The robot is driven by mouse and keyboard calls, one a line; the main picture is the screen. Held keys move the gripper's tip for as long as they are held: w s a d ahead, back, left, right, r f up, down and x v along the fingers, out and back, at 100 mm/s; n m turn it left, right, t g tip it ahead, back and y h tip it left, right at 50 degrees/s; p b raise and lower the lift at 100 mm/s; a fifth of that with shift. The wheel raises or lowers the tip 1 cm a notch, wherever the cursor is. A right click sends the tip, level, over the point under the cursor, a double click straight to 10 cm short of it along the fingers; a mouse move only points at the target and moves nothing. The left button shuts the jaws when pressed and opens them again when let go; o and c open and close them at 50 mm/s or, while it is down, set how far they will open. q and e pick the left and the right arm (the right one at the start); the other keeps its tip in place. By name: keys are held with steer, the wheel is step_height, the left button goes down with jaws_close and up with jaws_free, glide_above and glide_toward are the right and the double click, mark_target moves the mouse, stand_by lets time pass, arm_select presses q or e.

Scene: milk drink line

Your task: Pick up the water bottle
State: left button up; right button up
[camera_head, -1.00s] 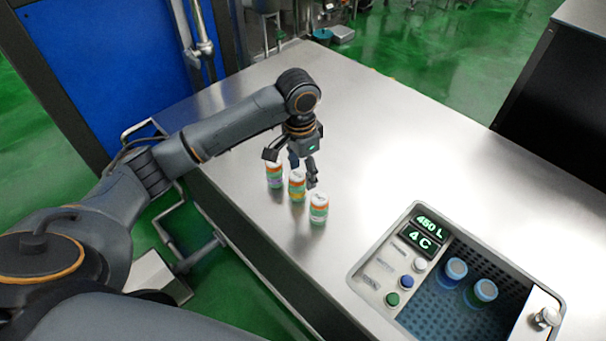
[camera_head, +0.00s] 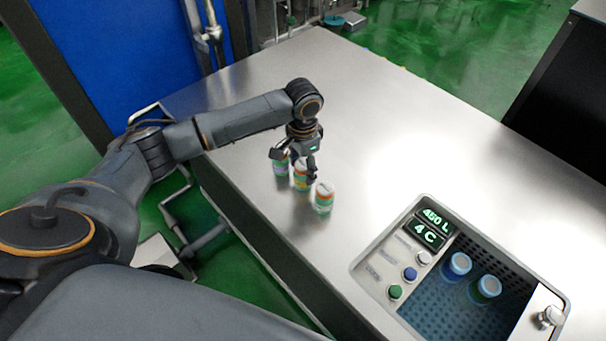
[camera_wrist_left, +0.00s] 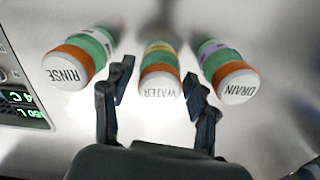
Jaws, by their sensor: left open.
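The water bottle (camera_head: 301,182), white-capped with orange and green bands, stands upright in the middle of a row of three on the steel counter (camera_head: 400,130). Its cap reads WATER in the left wrist view (camera_wrist_left: 160,88). My left gripper (camera_head: 294,164) is open above it, pointing down. In the left wrist view the fingers (camera_wrist_left: 157,82) lie on either side of the water bottle, with no grip on it. The RINSE bottle (camera_head: 323,198) and the DRAIN bottle (camera_head: 281,168) flank it; they also show in the left wrist view (camera_wrist_left: 68,68) (camera_wrist_left: 235,80). My right gripper is out of view.
The fingers pass through narrow gaps beside the RINSE and DRAIN bottles. A sunken bay (camera_head: 430,300) with a display, buttons and two blue-topped containers (camera_head: 457,266) (camera_head: 487,288) lies to the right. The counter behind the bottles is clear.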

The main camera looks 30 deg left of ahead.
mark_target(303, 175)
arm_select(q)
step_height(303, 175, down, 4)
steer(key=shift+r, duration=0.2)
steer(key=shift+c, duration=0.2)
steer(key=c, duration=1)
steer(key=shift+o, duration=0.2)
steer(key=shift+r, duration=0.1)
